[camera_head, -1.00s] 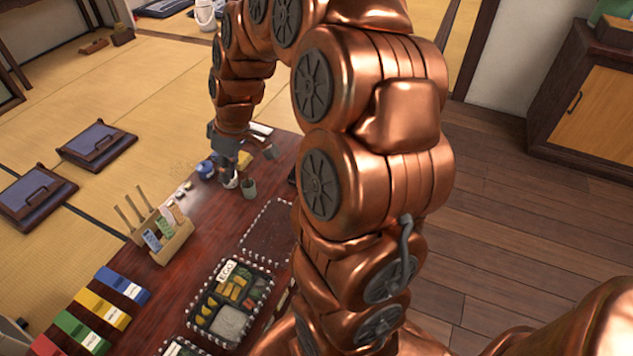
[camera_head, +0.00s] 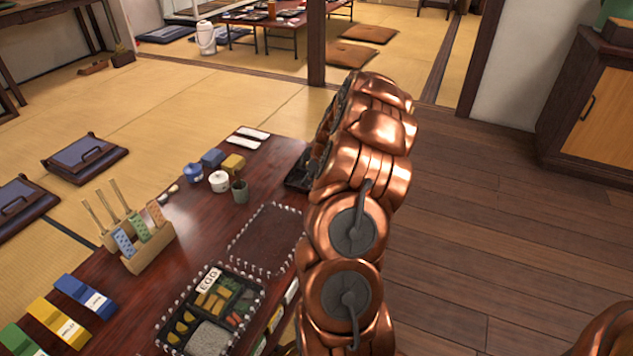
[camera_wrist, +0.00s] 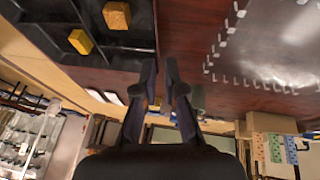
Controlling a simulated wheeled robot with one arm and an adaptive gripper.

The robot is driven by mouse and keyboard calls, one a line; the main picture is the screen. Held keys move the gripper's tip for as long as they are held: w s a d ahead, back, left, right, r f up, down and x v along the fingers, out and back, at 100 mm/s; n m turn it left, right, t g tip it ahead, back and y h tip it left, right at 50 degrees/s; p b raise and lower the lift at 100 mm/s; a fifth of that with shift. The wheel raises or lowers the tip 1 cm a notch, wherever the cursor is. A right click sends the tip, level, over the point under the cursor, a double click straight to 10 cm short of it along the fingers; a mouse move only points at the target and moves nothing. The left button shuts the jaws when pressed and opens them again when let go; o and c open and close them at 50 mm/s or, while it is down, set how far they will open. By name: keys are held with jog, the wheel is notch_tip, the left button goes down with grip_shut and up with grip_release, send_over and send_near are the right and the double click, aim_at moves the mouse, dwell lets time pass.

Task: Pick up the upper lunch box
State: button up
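The upper lunch box (camera_head: 200,318) is a dark, divided tray with an EGG label, green and yellow food and a pale grey block. It lies on the dark red table in the head view, left of my arm. My gripper is hidden behind my arm in the head view. In the wrist view my gripper (camera_wrist: 160,68) has its two dark fingers apart by a narrow gap, with nothing between them. It is away from the EGG box, which I cannot make out in the wrist view.
An empty, white-pegged rectangle (camera_head: 265,238) lies beyond the box; it also shows in the wrist view (camera_wrist: 265,45). A black compartment tray (camera_head: 298,180) is behind it. A wooden holder (camera_head: 150,250), coloured boxes (camera_head: 85,295) and a green cup (camera_head: 240,191) share the table (camera_head: 185,225).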

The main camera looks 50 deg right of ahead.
jog(key=b+x, duration=0.1)
jog(key=x, duration=0.1)
jog(key=b+x, duration=0.1)
jog(key=x, duration=0.2)
jog(key=s+b+x, duration=0.1)
jog(key=x, duration=0.2)
jog(key=shift+d+f, duration=0.25)
jog(key=shift+d, duration=0.15)
jog(key=shift+r, duration=0.1)
jog(key=shift+c, duration=0.4)
grip_shut()
jog(key=shift+r, duration=0.1)
